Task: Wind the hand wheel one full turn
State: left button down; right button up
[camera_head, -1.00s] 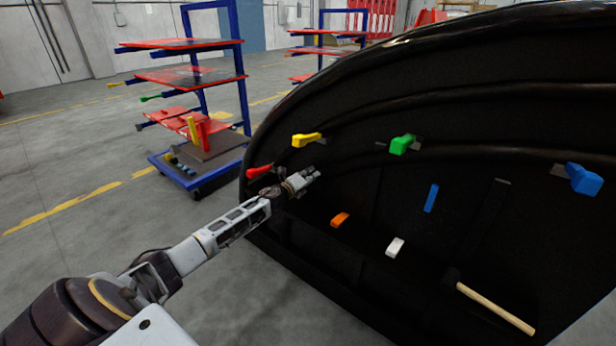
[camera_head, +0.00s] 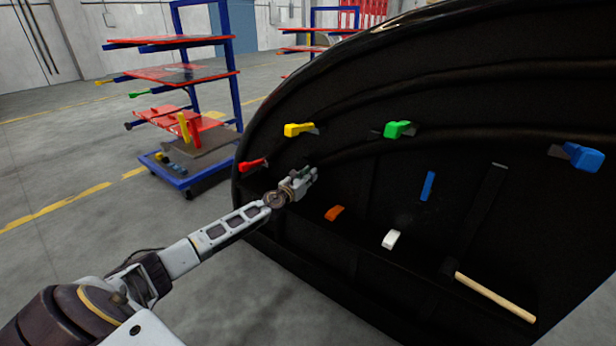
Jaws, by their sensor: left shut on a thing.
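I cannot make out a hand wheel in this view. My left gripper (camera_head: 309,178) reaches in front of the inner face of the black nosecone (camera_head: 335,110), right of a red clamp handle (camera_head: 252,165). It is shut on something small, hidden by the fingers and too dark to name. My right gripper is not in view.
On the nosecone are yellow (camera_head: 298,130), green (camera_head: 398,129) and blue (camera_head: 577,157) clamps, and orange (camera_head: 334,213), white (camera_head: 391,239) and small blue (camera_head: 428,186) pieces. A wooden-handled hammer (camera_head: 495,297) is lower right. A rack (camera_head: 185,125) stands behind left; floor between is clear.

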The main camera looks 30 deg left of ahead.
pick_arm(q)
jog(key=shift+d+f+m+b, duration=0.15)
jog(key=shift+f+m+b, duration=0.5)
jog(key=shift+m, duration=0.75)
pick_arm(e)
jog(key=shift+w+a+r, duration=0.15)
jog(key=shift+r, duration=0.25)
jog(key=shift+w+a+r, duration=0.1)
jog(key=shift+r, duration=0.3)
pick_arm(q)
jog(key=shift+f, duration=0.1)
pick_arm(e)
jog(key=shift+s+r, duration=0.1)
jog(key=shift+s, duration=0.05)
pick_arm(q)
jog(key=c, duration=1.3)
grip_release()
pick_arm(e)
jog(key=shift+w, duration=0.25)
pick_arm(q)
jog(key=shift+s, duration=0.1)
jog(key=shift+s, duration=5.9)
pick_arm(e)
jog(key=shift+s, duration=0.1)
